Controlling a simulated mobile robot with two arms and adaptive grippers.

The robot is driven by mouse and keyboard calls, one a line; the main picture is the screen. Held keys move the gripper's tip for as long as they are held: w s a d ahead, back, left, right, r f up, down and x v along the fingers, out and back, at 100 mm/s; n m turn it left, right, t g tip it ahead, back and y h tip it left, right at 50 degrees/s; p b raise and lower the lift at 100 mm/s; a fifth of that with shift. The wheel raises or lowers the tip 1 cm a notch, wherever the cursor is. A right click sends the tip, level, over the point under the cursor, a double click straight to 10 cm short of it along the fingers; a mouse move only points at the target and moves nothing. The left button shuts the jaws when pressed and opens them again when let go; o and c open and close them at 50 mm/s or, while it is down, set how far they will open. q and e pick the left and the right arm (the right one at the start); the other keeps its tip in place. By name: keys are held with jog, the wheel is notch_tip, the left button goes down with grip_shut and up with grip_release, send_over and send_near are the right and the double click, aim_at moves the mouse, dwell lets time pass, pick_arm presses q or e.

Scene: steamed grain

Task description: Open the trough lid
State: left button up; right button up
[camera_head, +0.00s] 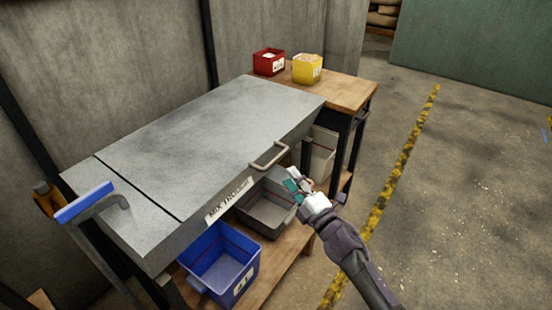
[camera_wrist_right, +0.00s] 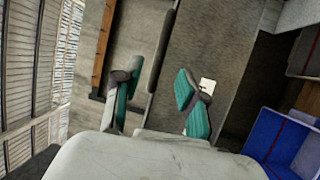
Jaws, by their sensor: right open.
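The trough lid (camera_head: 200,130) is a wide grey metal panel lying flat and closed on the trough. A bar handle (camera_head: 269,155) sticks out from its front edge, near the right end. My right gripper (camera_head: 296,184), with teal finger pads, is open just below and to the right of this handle, apparently not gripping it. In the right wrist view my open fingers (camera_wrist_right: 158,98) show with a dark bar (camera_wrist_right: 160,50) beyond the gap between them; I cannot tell surely whether it is the handle. My left gripper is not in view.
A blue bin (camera_head: 222,262) and a grey bin (camera_head: 266,208) stand on the shelf below. A red box (camera_head: 269,62) and a yellow box (camera_head: 307,68) stand on the wooden table (camera_head: 345,92). A blue-handled tool (camera_head: 85,203) is at the left. Floor is free at the right.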

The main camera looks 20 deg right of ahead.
aim_at(276, 158)
jog(key=x, duration=0.8)
jog(key=shift+w+a, duration=0.15)
jog(key=shift+w, duration=0.1)
grip_shut()
